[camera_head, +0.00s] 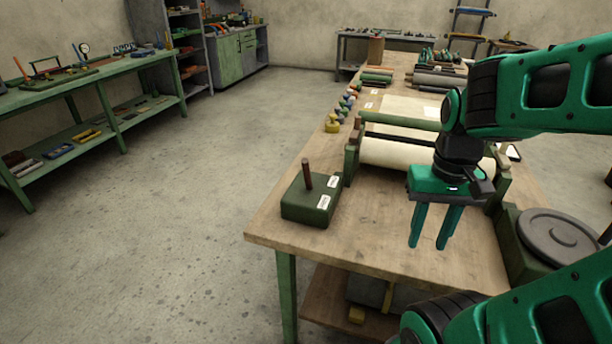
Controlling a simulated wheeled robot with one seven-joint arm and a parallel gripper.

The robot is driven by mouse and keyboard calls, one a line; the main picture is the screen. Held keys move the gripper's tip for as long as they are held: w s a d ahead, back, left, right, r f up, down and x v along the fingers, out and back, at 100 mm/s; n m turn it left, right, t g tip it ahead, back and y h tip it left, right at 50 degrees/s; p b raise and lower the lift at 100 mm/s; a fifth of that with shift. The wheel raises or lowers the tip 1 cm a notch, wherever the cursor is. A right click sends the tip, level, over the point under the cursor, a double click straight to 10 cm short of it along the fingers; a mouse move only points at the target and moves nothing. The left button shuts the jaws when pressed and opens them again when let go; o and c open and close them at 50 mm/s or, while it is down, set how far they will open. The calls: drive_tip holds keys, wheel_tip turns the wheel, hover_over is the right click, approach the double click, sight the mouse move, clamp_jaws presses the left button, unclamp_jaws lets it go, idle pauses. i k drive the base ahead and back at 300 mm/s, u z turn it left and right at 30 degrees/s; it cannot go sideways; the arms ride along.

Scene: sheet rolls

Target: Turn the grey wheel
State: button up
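The grey wheel (558,237) is a round disc lying nearly flat on top of a dark green box (515,240) at the right edge of the wooden table. My gripper (428,244) points down above the front part of the table, to the left of the wheel and apart from it. Its two teal fingers are spread with nothing between them. Part of the wheel's right side is close to my arm, and the box's lower part is hidden behind my arm.
A roller stand with a pale sheet roll (400,155) is behind my gripper. A green block with an upright brown peg (308,174) stands at the table's left. Several knobs line the left edge. The table's front (370,240) is bare.

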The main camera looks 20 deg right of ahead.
sight(560, 239)
drive_tip(key=u, duration=0.95)
drive_tip(key=k, duration=1.6)
drive_tip(key=z, duration=1.75)
drive_tip(key=i, duration=0.5)
drive_tip(key=z, duration=0.15)
